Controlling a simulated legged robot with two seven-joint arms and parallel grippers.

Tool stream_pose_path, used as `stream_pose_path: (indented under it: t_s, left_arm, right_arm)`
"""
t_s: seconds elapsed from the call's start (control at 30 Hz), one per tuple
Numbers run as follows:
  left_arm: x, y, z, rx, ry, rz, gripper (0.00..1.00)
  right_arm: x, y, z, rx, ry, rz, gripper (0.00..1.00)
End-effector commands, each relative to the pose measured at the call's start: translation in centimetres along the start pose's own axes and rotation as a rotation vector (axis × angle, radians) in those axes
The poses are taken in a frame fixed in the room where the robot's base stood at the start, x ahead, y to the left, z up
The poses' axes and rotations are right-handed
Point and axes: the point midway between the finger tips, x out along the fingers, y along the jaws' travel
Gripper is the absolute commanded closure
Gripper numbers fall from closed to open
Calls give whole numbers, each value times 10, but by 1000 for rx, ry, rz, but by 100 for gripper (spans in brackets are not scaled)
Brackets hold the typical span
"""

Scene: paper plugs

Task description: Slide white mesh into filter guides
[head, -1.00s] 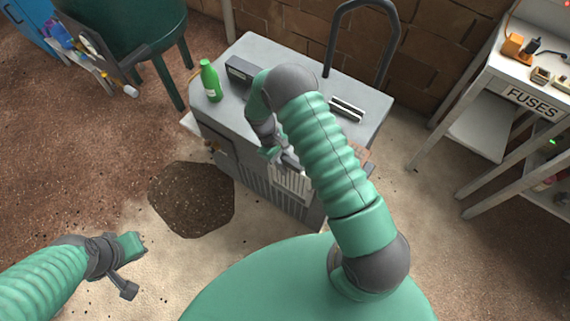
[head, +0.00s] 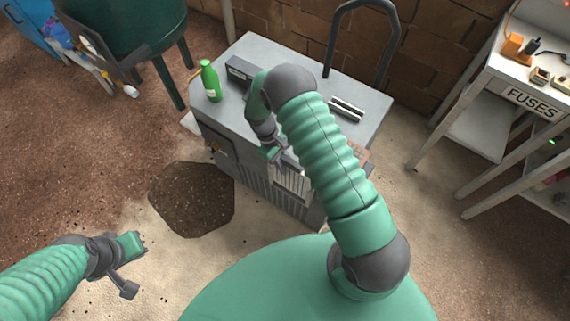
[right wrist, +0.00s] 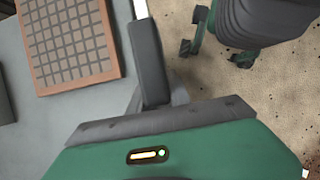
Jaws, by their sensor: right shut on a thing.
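The white mesh (head: 291,181) is a pale ribbed panel at the front face of the grey cabinet (head: 330,97), just below its top edge. My right gripper (head: 277,155) is shut on the mesh's upper edge; in the right wrist view a thin white edge of it (right wrist: 141,9) shows beside the dark finger. The filter guides cannot be made out; my right arm and gripper cover part of that area, so I cannot tell whether the mesh is in them. My left gripper (head: 130,266) is open and empty, low at the left, away from the cabinet.
A brown-framed grid panel (right wrist: 66,45) lies on the cabinet top. A green bottle (head: 210,81), a dark box (head: 240,71) and a slotted piece (head: 347,109) also stand there. A FUSES shelf (head: 533,101) is at the right. A dark patch (head: 192,199) marks the floor.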

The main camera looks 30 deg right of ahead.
Motion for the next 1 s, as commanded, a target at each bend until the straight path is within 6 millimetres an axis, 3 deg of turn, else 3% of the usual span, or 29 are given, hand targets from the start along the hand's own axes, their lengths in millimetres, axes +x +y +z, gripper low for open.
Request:
stream_pose_path:
  t_s: [1.0]
  left_arm:
    - [2,0,0,0,0,0,100]
  right_arm:
    - [5,0,-2,-1,-1,-1,100]
